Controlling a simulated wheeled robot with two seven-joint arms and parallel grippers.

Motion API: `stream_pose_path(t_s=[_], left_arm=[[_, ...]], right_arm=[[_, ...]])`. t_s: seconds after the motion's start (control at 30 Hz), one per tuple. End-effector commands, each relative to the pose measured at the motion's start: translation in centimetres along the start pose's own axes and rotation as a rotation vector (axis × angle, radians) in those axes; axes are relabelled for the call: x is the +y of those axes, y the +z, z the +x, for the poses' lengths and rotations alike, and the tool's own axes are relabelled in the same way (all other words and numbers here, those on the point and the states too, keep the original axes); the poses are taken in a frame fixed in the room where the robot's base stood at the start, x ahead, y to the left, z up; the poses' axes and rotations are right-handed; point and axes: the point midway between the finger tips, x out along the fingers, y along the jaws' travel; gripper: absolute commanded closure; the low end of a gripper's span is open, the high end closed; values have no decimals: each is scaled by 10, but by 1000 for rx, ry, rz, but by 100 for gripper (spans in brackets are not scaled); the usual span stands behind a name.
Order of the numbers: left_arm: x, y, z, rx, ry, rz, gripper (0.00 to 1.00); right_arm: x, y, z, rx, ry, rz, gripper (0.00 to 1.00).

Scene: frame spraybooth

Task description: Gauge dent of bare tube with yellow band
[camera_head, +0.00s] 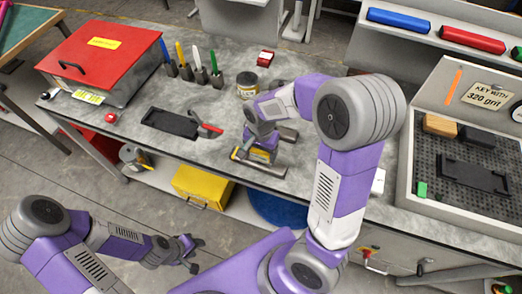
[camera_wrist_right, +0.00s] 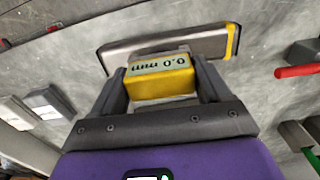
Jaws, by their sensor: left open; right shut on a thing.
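A bare grey metal tube (camera_head: 270,168) lies on the grey bench near its front edge. In the right wrist view the tube (camera_wrist_right: 165,44) lies across the top, with a yellow band (camera_wrist_right: 233,42) near its right end. My right gripper (camera_head: 262,145) is shut on a yellow gauge (camera_wrist_right: 160,83), whose display reads 0.0 mm, upside down in the right wrist view. The gauge (camera_head: 262,155) is right beside or over the tube; I cannot tell whether they touch. My left gripper (camera_head: 192,252) is open and empty, low in front of the bench.
A red-lidded box (camera_head: 105,50) stands at the left, and holders with coloured markers (camera_head: 198,68) stand behind. A black tray (camera_head: 170,123) and a red-handled tool (camera_head: 209,128) lie left of the tube. A grey perforated tray (camera_head: 470,150) stands at the right.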

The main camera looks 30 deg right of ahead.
Motion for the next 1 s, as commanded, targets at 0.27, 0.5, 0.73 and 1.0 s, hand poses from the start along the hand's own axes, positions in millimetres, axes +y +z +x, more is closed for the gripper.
stream_pose_path(t_s=[0.27, 0.5, 0.73, 1.0], left_arm=[[-2, 0, 6, 0, 0, 0, 57], [-3, 0, 7, 0, 0, 0, 57], [-3, 0, 7, 0, 0, 0, 57], [0, 0, 1, 0, 0, 0, 57]], right_arm=[[0, 0, 8, 0, 0, 0, 60], [0, 0, 11, 0, 0, 0, 13], [0, 0, 11, 0, 0, 0, 0], [0, 0, -11, 1, -4, 0, 0]])
